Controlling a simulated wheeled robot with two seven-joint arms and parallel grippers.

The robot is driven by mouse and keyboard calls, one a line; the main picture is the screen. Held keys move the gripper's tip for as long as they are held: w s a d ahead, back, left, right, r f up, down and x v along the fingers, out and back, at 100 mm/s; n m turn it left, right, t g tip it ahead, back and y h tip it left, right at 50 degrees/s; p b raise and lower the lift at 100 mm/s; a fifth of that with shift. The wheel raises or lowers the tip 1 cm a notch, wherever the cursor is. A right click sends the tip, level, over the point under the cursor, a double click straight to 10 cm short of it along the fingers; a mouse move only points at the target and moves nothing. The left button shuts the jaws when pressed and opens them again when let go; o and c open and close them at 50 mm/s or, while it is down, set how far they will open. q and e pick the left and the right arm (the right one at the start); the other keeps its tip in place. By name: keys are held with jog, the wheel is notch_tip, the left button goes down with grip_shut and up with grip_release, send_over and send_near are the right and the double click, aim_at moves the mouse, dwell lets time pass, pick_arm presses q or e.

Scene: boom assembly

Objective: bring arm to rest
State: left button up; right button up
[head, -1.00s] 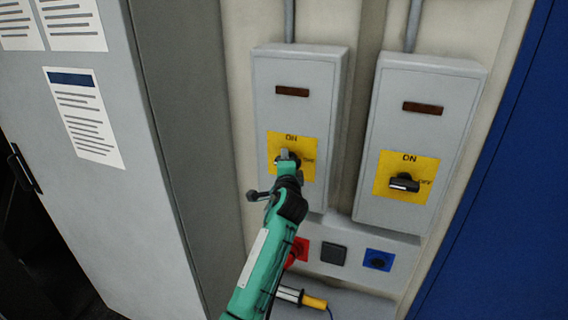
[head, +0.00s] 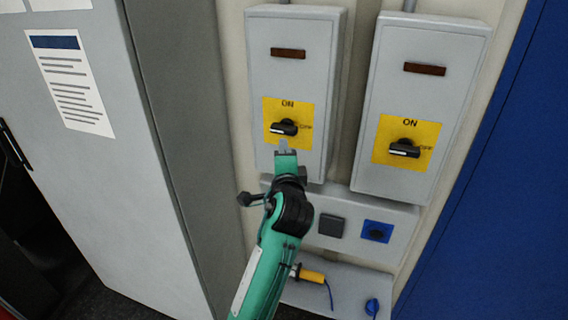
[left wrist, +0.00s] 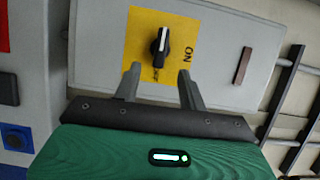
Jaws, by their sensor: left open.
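My left gripper (head: 284,146) is in front of the lower part of the left grey switch box (head: 291,80), just below its black rotary knob (head: 284,128). In the left wrist view the two fingers (left wrist: 158,84) are apart with nothing between them, and the knob (left wrist: 160,45) on its yellow plate (left wrist: 185,27) is beyond the fingertips, apart from them. In the head view the knob lies about level, toward OFF. The right box's knob (head: 404,148) also lies about level on its yellow plate. My right gripper is not in view.
The right switch box (head: 432,85) stands beside the left one. Below are a panel with a grey square (head: 332,225) and a blue socket (head: 377,231), and a yellow plug (head: 312,276) with a cable. A grey cabinet (head: 90,180) is at left, a blue panel (head: 490,200) at right.

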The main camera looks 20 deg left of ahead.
pick_arm(q)
jog(key=shift+s+d, duration=0.15)
jog(key=shift+s, duration=0.2)
jog(key=w+d+f+g+h, duration=0.1)
jog(key=d+f+g+h, duration=0.1)
jog(key=f, duration=1.1)
jog(key=w+d+f+g+h, duration=0.1)
jog(key=f+h, duration=0.1)
jog(key=f, duration=1.1)
jog(key=s+f+n+g+h, duration=0.1)
jog(key=s+f+g, duration=0.1)
jog(key=s+f, duration=0.65)
jog(key=s+a+f+n+g, duration=0.1)
jog(key=s+f+g, duration=0.15)
jog(key=f, duration=1.15)
jog(key=s+f+n+g+h, duration=0.1)
jog(key=s+f+n+g, duration=0.1)
jog(key=s+f, duration=0.7)
jog(key=s+a+f+n+g, duration=0.2)
jog(key=s+f, duration=0.5)
jog(key=s, duration=0.6)
jog(key=s+a+f+n+g, duration=0.2)
jog(key=s+f, duration=0.6)
jog(key=s, duration=0.5)
jog(key=s+a+f+n+g, duration=0.2)
jog(key=s+a+f, duration=0.4)
jog(key=s, duration=0.7)
jog(key=shift+f+n, duration=0.7)
jog(key=shift+f, duration=0.2)
